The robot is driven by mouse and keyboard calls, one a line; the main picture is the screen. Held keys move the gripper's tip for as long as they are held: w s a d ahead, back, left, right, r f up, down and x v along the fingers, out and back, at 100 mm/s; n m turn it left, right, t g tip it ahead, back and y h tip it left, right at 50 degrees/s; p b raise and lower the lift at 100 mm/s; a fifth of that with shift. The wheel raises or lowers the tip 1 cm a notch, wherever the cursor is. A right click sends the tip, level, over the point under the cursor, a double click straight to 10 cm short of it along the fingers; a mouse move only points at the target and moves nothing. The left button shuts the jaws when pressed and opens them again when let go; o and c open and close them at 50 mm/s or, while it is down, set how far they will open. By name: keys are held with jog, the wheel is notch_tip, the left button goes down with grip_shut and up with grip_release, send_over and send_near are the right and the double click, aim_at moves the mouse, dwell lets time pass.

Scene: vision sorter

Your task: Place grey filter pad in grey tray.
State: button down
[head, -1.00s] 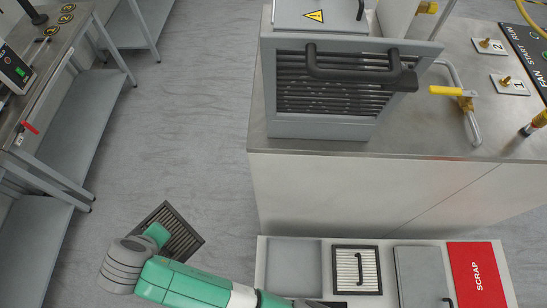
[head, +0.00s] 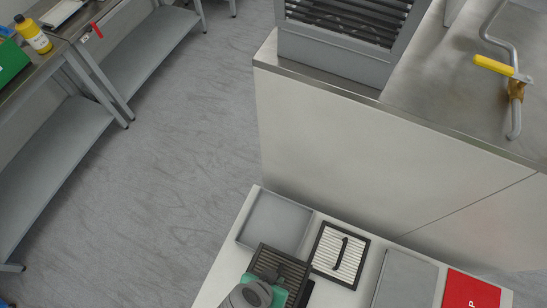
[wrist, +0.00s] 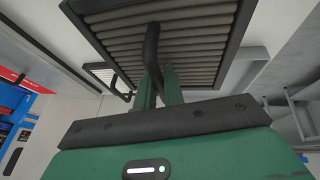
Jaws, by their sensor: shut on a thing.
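The grey filter pad (head: 278,265) has a dark frame and grey pleats. In the head view it is held at the near edge of the empty, shallow grey tray (head: 275,220), overlapping its near right part in the picture; its height above the tray is unclear. In the wrist view the pad (wrist: 165,40) fills the top, with its black handle (wrist: 152,45) between my green fingers. My gripper (wrist: 159,88) is shut on that handle. In the head view my wrist hides the near part of the pad and the fingertips.
Right of the tray lies a white pleated filter (head: 328,250) with a black frame and handle. Beyond it are a grey flat panel (head: 405,280) and a red surface (head: 470,290). A large cabinet (head: 350,140) stands behind. Open floor lies to the left.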

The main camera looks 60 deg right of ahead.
jog(key=b, duration=0.1)
send_near(281, 223)
jog(key=shift+s+d+f, duration=0.1)
jog(key=shift+s+d, duration=0.1)
jog(key=shift+d, duration=0.8)
jog(key=shift+f+b, duration=0.4)
jog(key=shift+f, duration=1.55)
jog(key=c, duration=1.5)
grip_release()
jog(key=p+v, duration=0.2)
jog(key=v, duration=1)
jog(key=shift+r, duration=0.2)
